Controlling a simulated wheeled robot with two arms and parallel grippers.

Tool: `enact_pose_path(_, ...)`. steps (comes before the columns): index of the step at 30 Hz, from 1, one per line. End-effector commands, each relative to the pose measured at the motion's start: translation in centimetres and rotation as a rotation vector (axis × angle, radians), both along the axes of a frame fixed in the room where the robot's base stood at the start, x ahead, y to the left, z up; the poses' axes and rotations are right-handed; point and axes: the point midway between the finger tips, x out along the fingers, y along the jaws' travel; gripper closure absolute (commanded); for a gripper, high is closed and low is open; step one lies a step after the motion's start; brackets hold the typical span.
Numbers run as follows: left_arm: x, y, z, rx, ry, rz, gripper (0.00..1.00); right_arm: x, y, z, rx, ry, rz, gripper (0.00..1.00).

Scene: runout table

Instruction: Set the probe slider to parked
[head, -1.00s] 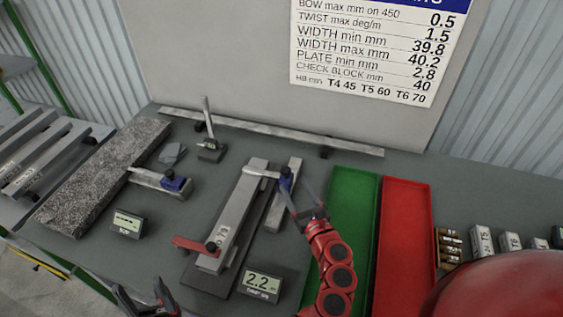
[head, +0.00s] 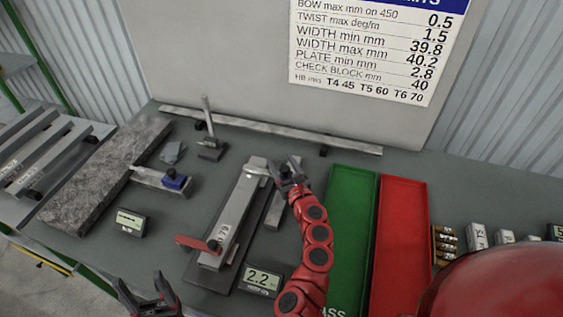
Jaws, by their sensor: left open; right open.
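A short grey rail (head: 272,214) stands beside the twist fixture (head: 230,215), which has a long grey bar clamped along it. A light probe arm (head: 257,166) reaches from the rail's far end over the bar's far end. The blue slider block there is hidden behind my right gripper (head: 283,164), which is open with its fingers at that spot; I cannot tell if they touch it. A second blue block (head: 175,180) sits on the bow gauge (head: 152,177) at left. My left gripper (head: 142,284) is open and empty at the bottom left.
A green tray (head: 348,215) and a red tray (head: 402,230) lie right of my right arm. A twist readout (head: 263,279) shows 2.2. A bow readout (head: 130,222), a granite slab (head: 105,175) and a small upright stand (head: 209,145) are at left.

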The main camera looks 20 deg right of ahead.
Motion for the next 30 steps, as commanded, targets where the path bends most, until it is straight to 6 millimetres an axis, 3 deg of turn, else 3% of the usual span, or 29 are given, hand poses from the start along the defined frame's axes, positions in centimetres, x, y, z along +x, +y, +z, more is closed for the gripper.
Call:
enact_pose_path(2, 0.0, 0.0, 0.0, 0.0, 0.0, 0.0, 0.33, -0.01, 0.0, 0.0, 0.0, 0.0, 0.0, 0.37)
enact_pose_path(12, 0.0, 0.0, 0.0, 0.0, 0.0, 0.0, 0.33, -0.02, -0.01, 0.01, 0.0, 0.0, 0.0, 0.98)
enact_pose_path(30, 0.0, 0.0, 0.0, 0.0, 0.0, 0.0, 0.33, -0.02, -0.01, 0.02, -0.001, 0.0, 0.0, 1.0)
